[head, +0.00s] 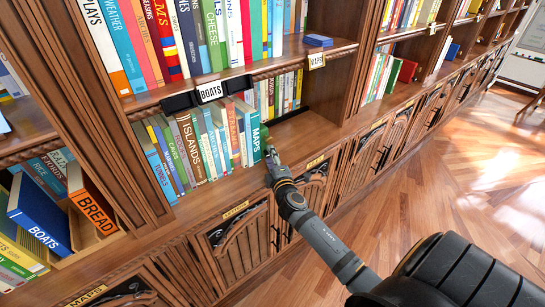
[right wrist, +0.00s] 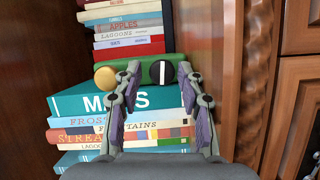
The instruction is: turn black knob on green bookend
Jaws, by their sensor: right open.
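In the right wrist view, the green bookend (right wrist: 146,70) stands on the shelf between the teal MAPS book (right wrist: 75,103) and a stack of other books. Its black knob (right wrist: 161,73) carries a white line running lengthwise in the picture. A yellow knob (right wrist: 105,77) sits on the same bookend to the left. My right gripper (right wrist: 158,72) is open, with its two fingertips on either side of the black knob in this view. Contact cannot be made out. In the head view, my right gripper (head: 270,155) is at the shelf front beside the MAPS book (head: 256,140). My left gripper is not visible.
Book rows (head: 205,140) fill the shelf left of the gripper. A wooden upright (right wrist: 235,60) stands close to the right finger in the wrist view. The floor (head: 440,180) at the right is clear.

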